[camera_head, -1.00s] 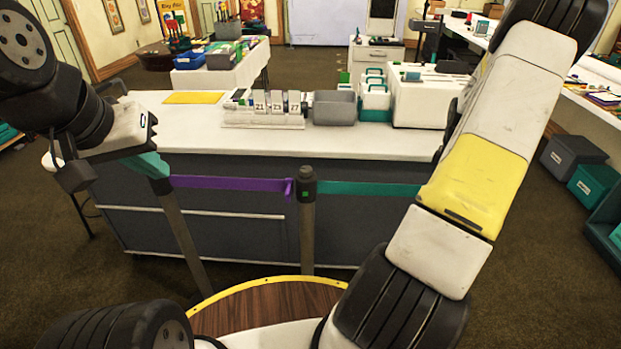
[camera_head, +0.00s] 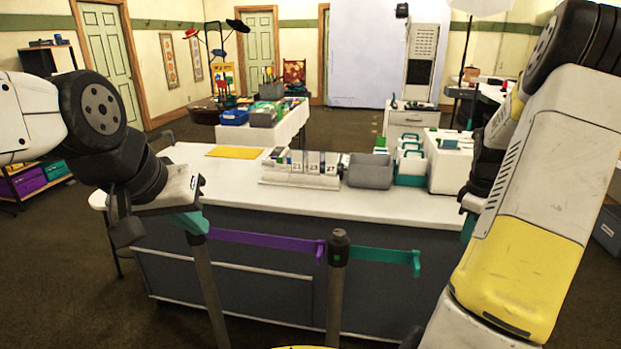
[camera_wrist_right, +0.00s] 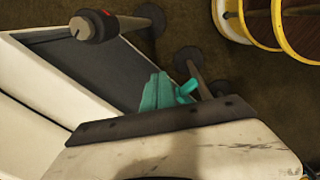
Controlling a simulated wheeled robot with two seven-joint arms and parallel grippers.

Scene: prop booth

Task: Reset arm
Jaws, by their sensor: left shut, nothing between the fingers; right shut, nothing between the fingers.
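My left gripper (camera_head: 190,222) hangs at the left in the head view, below its dark wrist. Its teal fingers are shut and empty, and in the picture they overlap the top of the left barrier post. My right gripper (camera_head: 468,230) hangs at the right edge of the counter in the head view, partly hidden by my right arm. In the right wrist view its teal fingers (camera_wrist_right: 167,93) are shut with nothing between them, above the dark floor.
A white-topped counter (camera_head: 300,207) stands ahead, holding a grey bin (camera_head: 371,171) and a date display (camera_head: 302,165). Before it stand a barrier post (camera_head: 337,285), a purple belt (camera_head: 265,241) and a teal belt (camera_head: 385,256). A post also shows in the right wrist view (camera_wrist_right: 97,24).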

